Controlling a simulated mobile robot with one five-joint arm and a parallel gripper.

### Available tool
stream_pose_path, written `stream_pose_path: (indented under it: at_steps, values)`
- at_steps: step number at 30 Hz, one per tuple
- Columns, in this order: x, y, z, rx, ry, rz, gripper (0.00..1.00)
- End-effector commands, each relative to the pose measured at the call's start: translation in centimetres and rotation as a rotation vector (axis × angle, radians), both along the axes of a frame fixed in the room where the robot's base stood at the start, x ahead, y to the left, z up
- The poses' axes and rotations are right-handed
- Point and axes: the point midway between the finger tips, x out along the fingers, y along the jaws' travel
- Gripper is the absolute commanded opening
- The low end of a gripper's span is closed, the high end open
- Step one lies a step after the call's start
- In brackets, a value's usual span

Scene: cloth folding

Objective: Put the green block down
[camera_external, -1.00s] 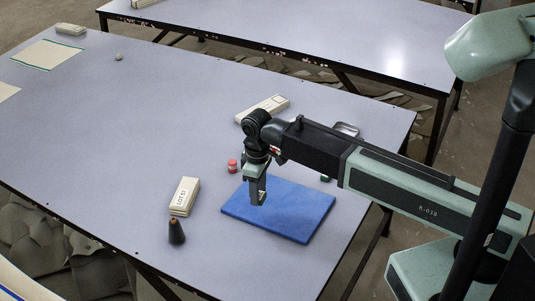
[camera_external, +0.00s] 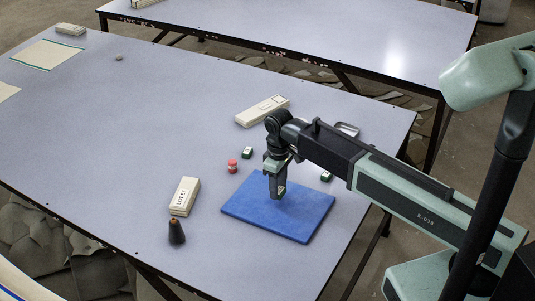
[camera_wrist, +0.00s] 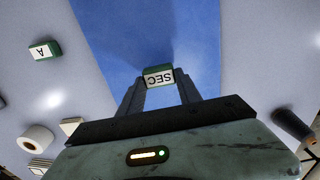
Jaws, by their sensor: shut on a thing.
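My gripper (camera_external: 278,194) is over the blue cloth (camera_external: 300,222), which lies flat on the table. In the wrist view the fingers (camera_wrist: 158,84) are shut on a block with a green side and a white face marked SEC (camera_wrist: 158,77). The blue cloth (camera_wrist: 120,25) fills the background behind it. In the external view the held block is too small to make out clearly, and I cannot tell whether it touches the cloth. A second green and white block, marked A (camera_wrist: 44,50), lies off the cloth's edge in the wrist view.
Small green and white blocks (camera_external: 247,152) (camera_external: 326,176) lie near the cloth, with a red-and-white item (camera_external: 233,166). A LOT 51 box (camera_external: 185,196) and a dark cone (camera_external: 176,231) stand to the left. A long pale box (camera_external: 262,110) lies behind. The table's left half is mostly clear.

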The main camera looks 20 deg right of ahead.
Motion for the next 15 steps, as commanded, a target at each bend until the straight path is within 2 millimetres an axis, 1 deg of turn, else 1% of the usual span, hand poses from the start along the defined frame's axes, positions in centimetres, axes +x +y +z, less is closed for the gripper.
stream_pose_path:
  at_steps: [1, 4, 6, 11, 15]
  values:
    - [0.0, 0.0, -1.7, 0.0, 0.0, 0.0, 0.03]
    - [0.0, 0.0, -3.3, 0.0, 0.0, 0.0, 0.03]
    - [0.0, 0.0, -3.4, 0.0, 0.0, 0.0, 0.03]
    - [0.0, 0.0, -3.0, 0.0, 0.0, 0.0, 0.03]
    - [0.0, 0.0, -3.4, 0.0, 0.0, 0.0, 0.03]
